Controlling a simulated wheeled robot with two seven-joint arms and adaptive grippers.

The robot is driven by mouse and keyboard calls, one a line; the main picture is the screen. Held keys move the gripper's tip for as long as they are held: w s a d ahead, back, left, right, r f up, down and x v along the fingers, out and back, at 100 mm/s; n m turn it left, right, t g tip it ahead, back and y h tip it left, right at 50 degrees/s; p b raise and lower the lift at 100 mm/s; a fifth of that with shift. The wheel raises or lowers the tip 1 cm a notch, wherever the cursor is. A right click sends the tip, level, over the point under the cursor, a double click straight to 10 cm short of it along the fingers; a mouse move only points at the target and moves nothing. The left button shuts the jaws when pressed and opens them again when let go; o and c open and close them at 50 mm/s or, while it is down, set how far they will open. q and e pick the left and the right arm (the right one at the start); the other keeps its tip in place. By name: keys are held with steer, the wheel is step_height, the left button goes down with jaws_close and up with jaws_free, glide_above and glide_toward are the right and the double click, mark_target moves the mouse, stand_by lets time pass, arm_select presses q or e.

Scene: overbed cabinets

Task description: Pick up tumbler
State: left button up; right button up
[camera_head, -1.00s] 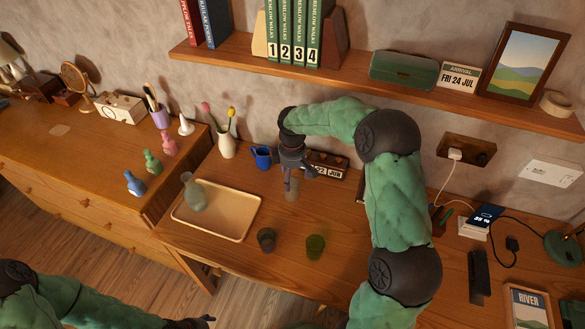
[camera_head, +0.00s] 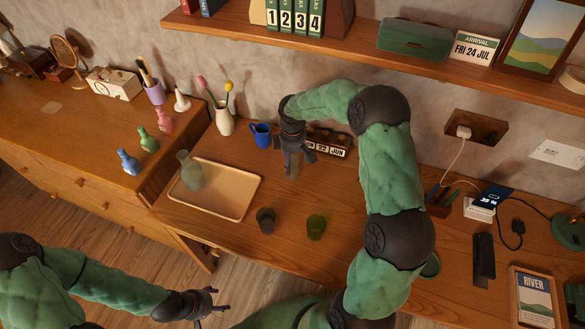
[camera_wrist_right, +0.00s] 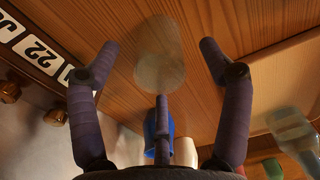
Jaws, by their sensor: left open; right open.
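A clear, faintly tinted glass tumbler (camera_head: 291,171) stands on the desk below my right gripper (camera_head: 291,160), mostly hidden by it in the head view. In the right wrist view the tumbler (camera_wrist_right: 160,62) lies ahead between the spread fingers of my right gripper (camera_wrist_right: 158,55). The gripper is open and no finger visibly closes on the glass. A dark grey glass (camera_head: 266,220) and a green glass (camera_head: 316,227) stand nearer the desk's front edge. My left gripper (camera_head: 212,302) is open and empty, low in the head view in front of the desk.
A tan tray (camera_head: 238,208) holding a pale green glass vase (camera_head: 190,172) lies left of the tumbler. A blue mug (camera_head: 261,134), a calendar block (camera_head: 329,143) and a flower vase (camera_head: 224,120) stand behind. A wall shelf (camera_head: 360,52) runs above.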

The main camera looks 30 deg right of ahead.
step_height(320, 180, down, 3)
steer(key=shift+f+b, duration=0.1)
steer(key=shift+b, duration=0.3)
steer(key=c, duration=1.3)
steer(key=shift+r, duration=0.2)
